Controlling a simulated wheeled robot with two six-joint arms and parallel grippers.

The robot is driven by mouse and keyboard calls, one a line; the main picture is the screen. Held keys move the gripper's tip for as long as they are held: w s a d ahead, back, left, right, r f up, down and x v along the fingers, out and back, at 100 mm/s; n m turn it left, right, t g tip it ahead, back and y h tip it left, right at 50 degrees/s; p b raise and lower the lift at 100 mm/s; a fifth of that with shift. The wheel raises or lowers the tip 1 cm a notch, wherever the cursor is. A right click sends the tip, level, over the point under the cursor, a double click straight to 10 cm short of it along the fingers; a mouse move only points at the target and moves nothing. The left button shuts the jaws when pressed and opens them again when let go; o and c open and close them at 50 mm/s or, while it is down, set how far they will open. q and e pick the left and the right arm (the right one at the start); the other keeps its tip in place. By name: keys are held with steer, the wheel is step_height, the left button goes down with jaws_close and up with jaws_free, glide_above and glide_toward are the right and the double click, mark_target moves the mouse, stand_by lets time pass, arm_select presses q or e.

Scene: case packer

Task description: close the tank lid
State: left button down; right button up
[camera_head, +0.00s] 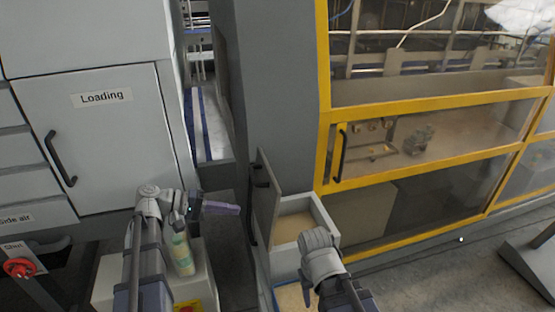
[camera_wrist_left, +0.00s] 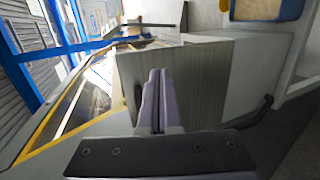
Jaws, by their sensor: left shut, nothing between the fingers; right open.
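The tank (camera_head: 325,218) is a pale open-topped box against the grey column, with a tan surface inside. Its grey lid (camera_head: 267,203) stands upright along the tank's left side, so the tank is open. My left gripper (camera_head: 238,209) is shut and empty, to the left of the lid, its purple fingers pointing at it. In the left wrist view, the shut fingers (camera_wrist_left: 158,75) are in front of a grey flat panel (camera_wrist_left: 205,75), which seems to be the lid; I cannot tell whether they touch. My right gripper (camera_head: 308,290) is open, low in front of the tank, its fingers partly hidden.
A pale bottle (camera_head: 181,254) stands on a light box (camera_head: 204,272) below my left forearm. A second bin (camera_head: 291,297) lies under the tank. The yellow-framed machine (camera_head: 430,105) is at the right, the Loading cabinet (camera_head: 100,150) at the left.

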mark_target(272, 181)
arm_select(q)
steer(key=w+a+r+t+h+p, duration=0.1)
steer(key=w+a+r+t+h, duration=0.1)
steer(key=a+r, duration=0.4)
steer(key=shift+n, duration=0.4)
steer(key=x, duration=0.5)
steer(key=b+x, duration=0.1)
steer(key=x, duration=0.9)
steer(key=shift+w+d+r+b, duration=0.15)
steer(key=shift+d+r+b, duration=0.05)
steer(key=shift+r+b, duration=0.2)
arm_select(e)
steer(key=shift+w+d+r, duration=0.2)
steer(key=shift+w+d, duration=0.15)
steer(key=shift+d, duration=0.25)
